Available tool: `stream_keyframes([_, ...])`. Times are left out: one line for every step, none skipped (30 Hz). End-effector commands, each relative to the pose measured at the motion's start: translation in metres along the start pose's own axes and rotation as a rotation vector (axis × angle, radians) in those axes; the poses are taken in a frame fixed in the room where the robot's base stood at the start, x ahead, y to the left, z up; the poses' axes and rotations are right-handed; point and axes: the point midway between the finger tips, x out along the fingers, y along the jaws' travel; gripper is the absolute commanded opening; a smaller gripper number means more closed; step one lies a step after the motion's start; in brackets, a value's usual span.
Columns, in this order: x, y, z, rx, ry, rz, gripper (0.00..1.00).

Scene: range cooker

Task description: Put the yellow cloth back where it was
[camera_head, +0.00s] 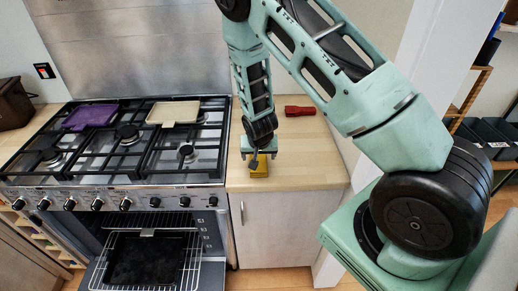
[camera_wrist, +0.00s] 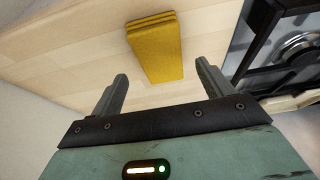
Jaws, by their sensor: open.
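The yellow cloth (camera_head: 260,171) lies folded on the wooden counter to the right of the cooker, near the counter's front edge. It also shows in the wrist view (camera_wrist: 157,47) as a flat folded block, beyond my fingertips. My gripper (camera_head: 258,155) is just above and behind the cloth in the head view and partly covers it. In the wrist view my gripper (camera_wrist: 162,84) is open, with its two fingers apart and nothing between them. Whether a finger touches the cloth cannot be told.
The range cooker (camera_head: 115,185) stands left of the counter, with a purple cloth (camera_head: 90,116) and a beige cloth (camera_head: 174,112) on its grates. Its oven is open, with a rack and dark tray (camera_head: 145,258) out. A red item (camera_head: 300,110) lies at the counter's back.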

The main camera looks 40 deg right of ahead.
Motion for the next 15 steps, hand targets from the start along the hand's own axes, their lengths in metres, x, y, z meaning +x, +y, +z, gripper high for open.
stream_keyframes([-0.008,-0.002,0.001,0.0,0.003,-0.004,0.79])
stream_keyframes([-0.013,-0.002,0.001,0.0,0.003,-0.004,0.79])
stream_keyframes([-0.02,-0.001,0.001,0.0,0.003,-0.004,0.79])
stream_keyframes([-0.025,-0.001,0.0,0.0,0.003,-0.003,0.79])
stream_keyframes([-0.03,-0.001,0.0,0.0,0.003,-0.003,0.79])
stream_keyframes([-0.037,-0.001,0.0,-0.001,0.003,-0.003,0.79])
stream_keyframes([-0.042,-0.001,0.001,-0.001,0.003,-0.004,0.79])
stream_keyframes([-0.046,-0.001,0.001,0.0,0.002,-0.003,0.79])
stream_keyframes([-0.052,-0.001,0.0,0.0,0.003,-0.004,0.79])
stream_keyframes([-0.056,-0.001,0.0,-0.001,0.003,-0.003,0.79])
stream_keyframes([-0.06,-0.001,0.0,-0.001,0.003,-0.002,0.79])
stream_keyframes([-0.064,-0.001,0.0,-0.001,0.002,-0.002,0.79])
stream_keyframes([-0.066,-0.001,0.0,-0.001,0.002,-0.002,0.79])
stream_keyframes([-0.069,-0.001,0.0,-0.001,0.002,-0.002,0.79])
stream_keyframes([-0.071,-0.001,0.0,-0.001,0.001,-0.002,0.79])
